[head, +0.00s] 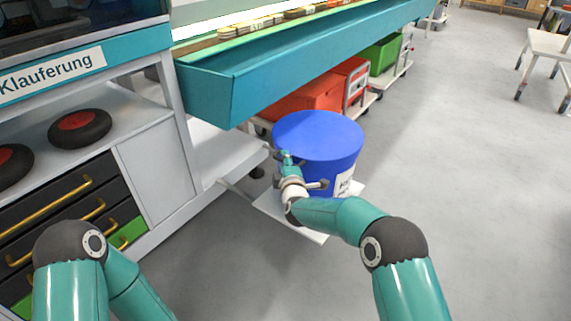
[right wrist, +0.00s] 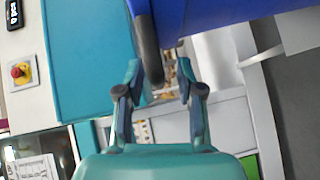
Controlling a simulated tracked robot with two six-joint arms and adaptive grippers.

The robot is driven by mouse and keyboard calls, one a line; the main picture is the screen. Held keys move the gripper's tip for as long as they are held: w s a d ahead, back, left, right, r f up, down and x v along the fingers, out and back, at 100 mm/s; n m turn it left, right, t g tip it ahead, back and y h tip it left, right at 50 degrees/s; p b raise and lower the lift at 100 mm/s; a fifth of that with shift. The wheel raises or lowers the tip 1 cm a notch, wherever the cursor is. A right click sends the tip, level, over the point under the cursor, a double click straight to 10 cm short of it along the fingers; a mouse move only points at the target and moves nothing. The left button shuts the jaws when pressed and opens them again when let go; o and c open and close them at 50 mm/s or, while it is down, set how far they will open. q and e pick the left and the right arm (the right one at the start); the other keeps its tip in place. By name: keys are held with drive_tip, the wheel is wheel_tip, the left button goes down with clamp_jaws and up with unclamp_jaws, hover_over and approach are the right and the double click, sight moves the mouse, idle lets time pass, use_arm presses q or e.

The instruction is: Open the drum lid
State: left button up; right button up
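The blue drum (head: 312,177) stands upright on a low white platform, with a white label on its front right side. Its flat blue lid (head: 318,132) lies on top, level, with no gap seen. My right gripper (head: 284,157) is at the drum's left side, just below the lid's rim. In the right wrist view the blue drum (right wrist: 225,14) fills the top. The right gripper's fingers (right wrist: 160,72) are spread apart there. A dark bar (right wrist: 148,42) reaches between them; I cannot tell whether a finger touches it. My left gripper is out of view.
A teal-edged conveyor (head: 300,72) runs above and behind the drum. Red (head: 312,95) and green crates (head: 382,54) on trolleys stand behind it. A shelf unit with drawers (head: 65,215) stands left. The grey floor to the right is clear up to a white table (head: 549,44).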

clamp_jaws()
